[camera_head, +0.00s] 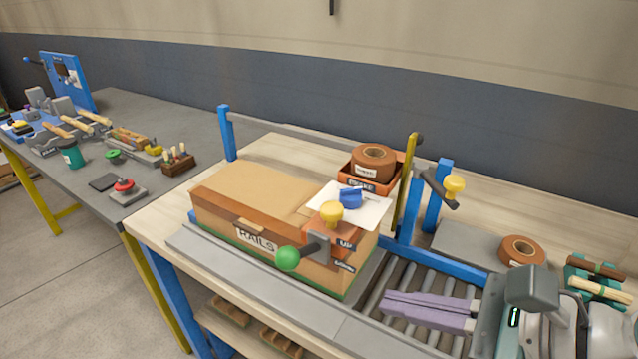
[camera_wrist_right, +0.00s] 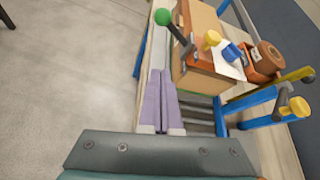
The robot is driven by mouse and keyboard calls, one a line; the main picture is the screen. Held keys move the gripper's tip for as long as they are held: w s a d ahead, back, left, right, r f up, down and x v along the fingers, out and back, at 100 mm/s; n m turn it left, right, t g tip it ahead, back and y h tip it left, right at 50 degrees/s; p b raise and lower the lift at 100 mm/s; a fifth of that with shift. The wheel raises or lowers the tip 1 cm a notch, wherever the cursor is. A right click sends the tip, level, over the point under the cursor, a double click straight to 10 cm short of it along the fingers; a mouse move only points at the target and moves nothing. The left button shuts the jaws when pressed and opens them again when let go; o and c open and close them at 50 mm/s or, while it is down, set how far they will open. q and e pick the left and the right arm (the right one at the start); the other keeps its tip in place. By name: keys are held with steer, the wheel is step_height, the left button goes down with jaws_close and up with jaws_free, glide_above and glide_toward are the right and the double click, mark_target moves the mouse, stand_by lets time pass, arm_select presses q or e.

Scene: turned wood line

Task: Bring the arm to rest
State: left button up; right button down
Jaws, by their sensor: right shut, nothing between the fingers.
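My right gripper (camera_head: 388,302) reaches in from the lower right in the head view. Its two long lilac fingers lie together, shut, with nothing between them, and point left over the grey roller conveyor (camera_head: 399,272). In the right wrist view the shut fingers (camera_wrist_right: 163,76) point up the picture, towards the cardboard box labelled RAILS (camera_wrist_right: 203,30). In the head view the fingers are to the right of this box (camera_head: 240,187), apart from it. My left gripper is not in view.
A green-knobbed lever (camera_head: 288,258) sticks out at the box's front. A blue post (camera_head: 439,195) and a yellow-knobbed arm (camera_head: 453,184) stand behind the rollers. A tape roll (camera_head: 522,251) lies at the right. A grey bench (camera_head: 165,125) with tools stands at the left, with open floor (camera_head: 70,285) in front.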

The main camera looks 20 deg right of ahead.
steer(key=s+a+n+g, duration=0.5)
steer(key=s+n, duration=0.3)
steer(key=n, duration=0.9)
steer(key=s+d+r+n+g+h, duration=0.25)
steer(key=s+d+n+h, duration=0.2)
steer(key=n, duration=0.65)
step_height(320, 180, up, 30)
steer(key=h+p, duration=0.1)
steer(key=p, duration=2.7)
steer(key=shift+s+f+n+p, duration=0.25)
steer(key=shift+s+n+p, duration=0.1)
steer(key=shift+s, duration=0.1)
steer(key=shift+d+t, duration=0.1)
steer(key=shift+t, duration=0.15)
